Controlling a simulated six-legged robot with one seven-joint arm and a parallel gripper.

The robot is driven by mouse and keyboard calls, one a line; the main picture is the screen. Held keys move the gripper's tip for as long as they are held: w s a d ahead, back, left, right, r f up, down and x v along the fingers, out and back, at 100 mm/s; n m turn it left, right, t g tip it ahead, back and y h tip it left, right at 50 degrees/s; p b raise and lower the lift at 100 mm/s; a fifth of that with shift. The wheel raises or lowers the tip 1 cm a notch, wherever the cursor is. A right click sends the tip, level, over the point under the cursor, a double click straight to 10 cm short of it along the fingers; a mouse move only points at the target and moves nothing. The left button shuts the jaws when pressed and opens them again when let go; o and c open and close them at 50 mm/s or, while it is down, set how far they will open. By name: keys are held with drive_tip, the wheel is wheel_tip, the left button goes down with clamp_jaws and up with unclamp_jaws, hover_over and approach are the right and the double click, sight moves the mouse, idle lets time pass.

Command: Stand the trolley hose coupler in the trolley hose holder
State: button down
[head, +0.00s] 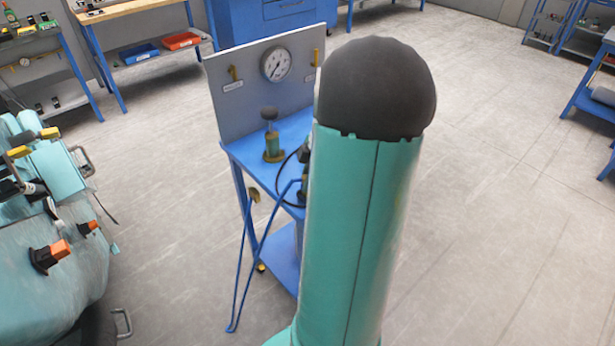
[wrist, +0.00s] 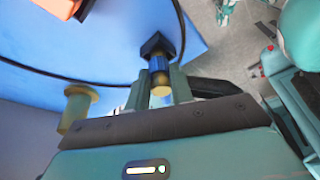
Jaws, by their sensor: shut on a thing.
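In the wrist view, my gripper (wrist: 158,92) is shut on the trolley hose coupler (wrist: 158,66). The coupler has a dark square-edged end, a blue band and a brass end between the fingers. A black hose (wrist: 105,78) curves across the blue surface close by. A brass flanged piece (wrist: 78,108) is left of the fingers, apart from the coupler; I cannot tell whether it is the holder. In the head view, my arm hides most of the gripper and the coupler. A brass-based fitting with a dark knob (head: 272,142) stands on the blue trolley (head: 240,154).
The trolley has an upright grey panel (head: 225,110) with a round gauge (head: 275,64). A teal machine (head: 50,270) stands at the left. Workbenches and shelves line the back. The floor right of my arm is clear.

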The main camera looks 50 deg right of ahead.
drive_tip(key=c, duration=1.1)
unclamp_jaws()
drive_tip(key=shift+c, duration=0.2)
drive_tip(key=shift+r, duration=0.1)
drive_tip(key=v, duration=1.3)
drive_tip(key=shift+r, duration=0.35)
